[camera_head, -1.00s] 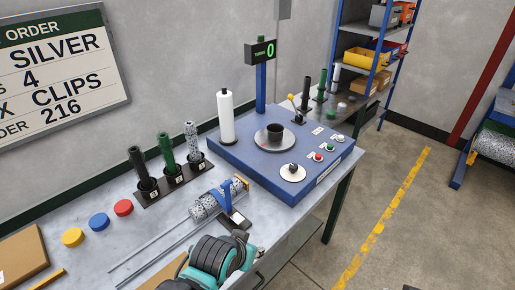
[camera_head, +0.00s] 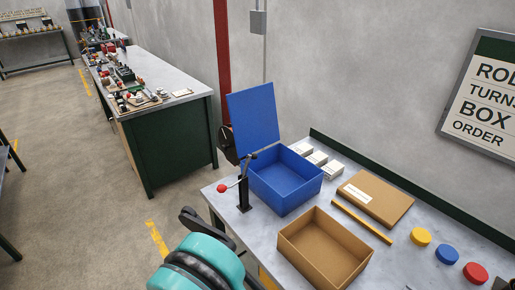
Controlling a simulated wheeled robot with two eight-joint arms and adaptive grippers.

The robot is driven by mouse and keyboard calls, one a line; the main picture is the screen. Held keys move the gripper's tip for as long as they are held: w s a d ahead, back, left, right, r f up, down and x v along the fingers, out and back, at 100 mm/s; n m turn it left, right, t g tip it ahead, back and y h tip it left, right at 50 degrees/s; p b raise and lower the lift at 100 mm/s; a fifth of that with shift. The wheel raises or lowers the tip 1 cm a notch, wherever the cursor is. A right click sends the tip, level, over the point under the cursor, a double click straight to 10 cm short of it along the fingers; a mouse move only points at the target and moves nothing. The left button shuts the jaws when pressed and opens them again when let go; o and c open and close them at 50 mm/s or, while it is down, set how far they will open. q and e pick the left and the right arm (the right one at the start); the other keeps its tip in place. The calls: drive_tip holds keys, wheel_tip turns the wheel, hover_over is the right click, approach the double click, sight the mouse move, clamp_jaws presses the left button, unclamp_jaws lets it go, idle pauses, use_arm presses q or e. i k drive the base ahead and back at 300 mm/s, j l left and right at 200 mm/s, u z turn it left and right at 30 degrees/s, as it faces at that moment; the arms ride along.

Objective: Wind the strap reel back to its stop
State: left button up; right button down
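The strap reel, a dark round disc (camera_head: 228,144), stands upright at the left side of the blue box (camera_head: 285,185), whose lid is raised. Part of it is hidden behind the box and lid. In front of it, a black post (camera_head: 243,194) carries a lever with a red knob (camera_head: 222,188). A teal and black arm of mine, seemingly the left, enters at the bottom. A dark part at its end, seemingly my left gripper (camera_head: 208,222), is below and apart from the lever; its fingers cannot be made out. My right gripper is out of view.
An open brown carton (camera_head: 325,250) stands at the bench's front. A flat brown box (camera_head: 376,197), a yellow bar (camera_head: 361,221), small white boxes (camera_head: 315,158) and coloured discs (camera_head: 420,236) lie right.

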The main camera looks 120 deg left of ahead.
sight(226, 140)
drive_tip(key=u, duration=4.15)
drive_tip(key=i+j+z, duration=0.2)
drive_tip(key=i+j, duration=0.6)
drive_tip(key=i, duration=0.1)
